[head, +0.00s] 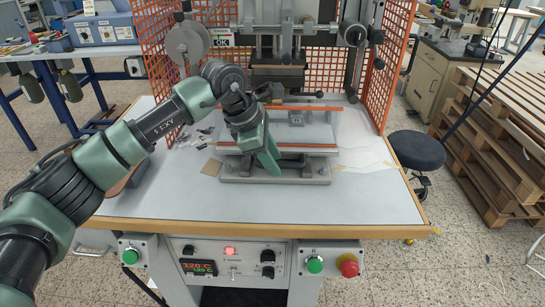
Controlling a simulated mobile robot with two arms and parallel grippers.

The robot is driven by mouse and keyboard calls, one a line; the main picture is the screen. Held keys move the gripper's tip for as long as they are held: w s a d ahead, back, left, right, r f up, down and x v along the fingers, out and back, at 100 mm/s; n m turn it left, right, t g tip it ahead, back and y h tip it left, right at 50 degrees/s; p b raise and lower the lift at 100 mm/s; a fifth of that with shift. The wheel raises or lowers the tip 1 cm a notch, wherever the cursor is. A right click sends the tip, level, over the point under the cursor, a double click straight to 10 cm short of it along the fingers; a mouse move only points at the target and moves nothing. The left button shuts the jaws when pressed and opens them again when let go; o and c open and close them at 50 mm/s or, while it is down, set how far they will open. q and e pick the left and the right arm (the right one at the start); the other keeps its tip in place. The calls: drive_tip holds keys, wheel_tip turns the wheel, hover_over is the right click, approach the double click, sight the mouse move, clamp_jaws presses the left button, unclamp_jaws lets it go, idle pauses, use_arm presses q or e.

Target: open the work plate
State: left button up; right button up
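The work plate (315,133) is a grey, flat plate with orange strips along its front and back edges. It lies roughly level on a grey base (300,172) on the white tabletop, below the head of the stamping press. A small grey block sits on the plate. My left gripper (268,163) points down at the left part of the plate's front edge and covers some of the orange strip. Its fingers show edge-on, so I cannot tell if they are open or touching the edge. My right gripper is out of view.
The press head (277,75) hangs behind and above the plate, with orange mesh guards (393,60) at both sides. Small scraps lie left of the plate. The table front (290,208) is clear. A black stool (417,150) stands at right.

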use_arm(q)
clamp_jaws()
drive_tip(key=shift+r, duration=0.1)
idle(1.2)
